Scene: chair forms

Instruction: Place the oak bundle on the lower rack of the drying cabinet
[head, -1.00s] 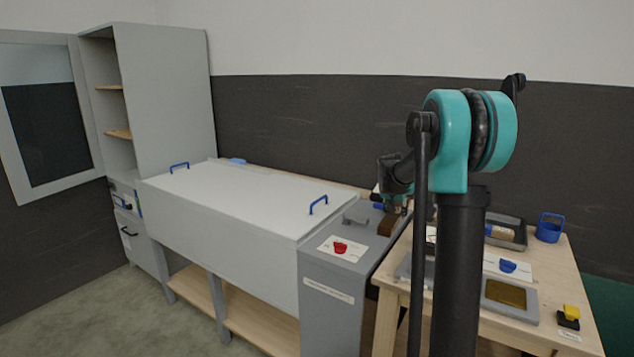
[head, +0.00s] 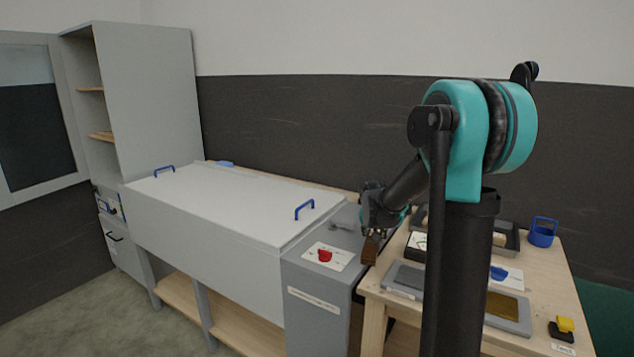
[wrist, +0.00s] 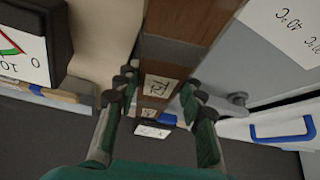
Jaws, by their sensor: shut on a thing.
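My gripper (head: 372,220) is shut on the oak bundle (head: 370,249), a brown wooden block hanging below the fingers, in front of the gap between the grey bench and the wooden table. In the wrist view the bundle (wrist: 186,18) runs up between the fingers (wrist: 160,95) and carries a pale label. The drying cabinet (head: 150,95) is the tall grey unit at far left, apart from my gripper. Its door (head: 45,185) with a dark window stands open. Two wooden racks show inside; the lower rack (head: 102,136) looks bare where visible. The side panel hides much of the interior.
A long closed grey chest with blue handles (head: 304,209) stands between cabinet and gripper. A red knob (head: 324,255) sits on the grey unit beside it. The wooden table (head: 535,290) at right holds trays, a blue cup (head: 543,232) and a yellow-black switch (head: 562,328).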

